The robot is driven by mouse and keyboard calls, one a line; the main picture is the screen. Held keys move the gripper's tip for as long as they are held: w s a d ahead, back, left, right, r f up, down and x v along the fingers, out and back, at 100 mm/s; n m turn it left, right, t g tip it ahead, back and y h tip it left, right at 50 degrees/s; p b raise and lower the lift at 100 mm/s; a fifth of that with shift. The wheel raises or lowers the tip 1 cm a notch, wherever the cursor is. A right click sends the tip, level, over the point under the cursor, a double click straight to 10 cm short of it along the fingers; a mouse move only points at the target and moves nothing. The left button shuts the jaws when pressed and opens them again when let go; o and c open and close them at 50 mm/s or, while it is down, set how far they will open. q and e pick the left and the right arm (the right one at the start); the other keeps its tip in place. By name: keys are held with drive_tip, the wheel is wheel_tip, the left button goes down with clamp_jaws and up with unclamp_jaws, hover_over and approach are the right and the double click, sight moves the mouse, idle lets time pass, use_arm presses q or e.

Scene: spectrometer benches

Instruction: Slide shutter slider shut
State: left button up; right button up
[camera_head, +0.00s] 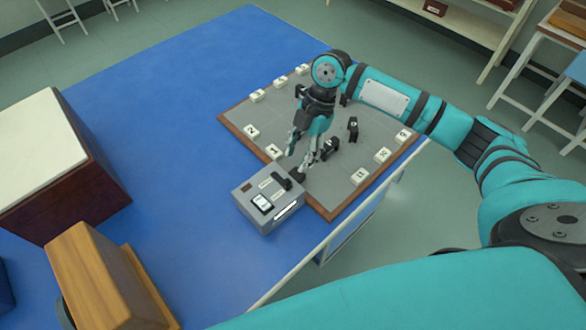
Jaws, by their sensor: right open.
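A grey box instrument (262,214) stands on the blue table at the front edge of a grey board. Its top carries a black slider knob (281,180) in a slot, probably the shutter slider, and a small white-faced display (263,202). My right gripper (298,160) points down just behind the box, close to the knob. Its fingers are apart with nothing between them. Whether a finger touches the knob cannot be told from here. My left gripper is not in view.
The grey board (345,185) has a brown rim and several numbered white blocks. Small black parts (352,128) stand on it by my right gripper. A cream-topped brown box (60,165) and a wooden block (105,285) stand at left. The blue table (190,110) is clear behind.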

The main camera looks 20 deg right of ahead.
drive_tip(key=v, duration=0.3)
drive_tip(key=shift+d+r, duration=0.1)
drive_tip(key=shift+r, duration=0.15)
idle(0.4)
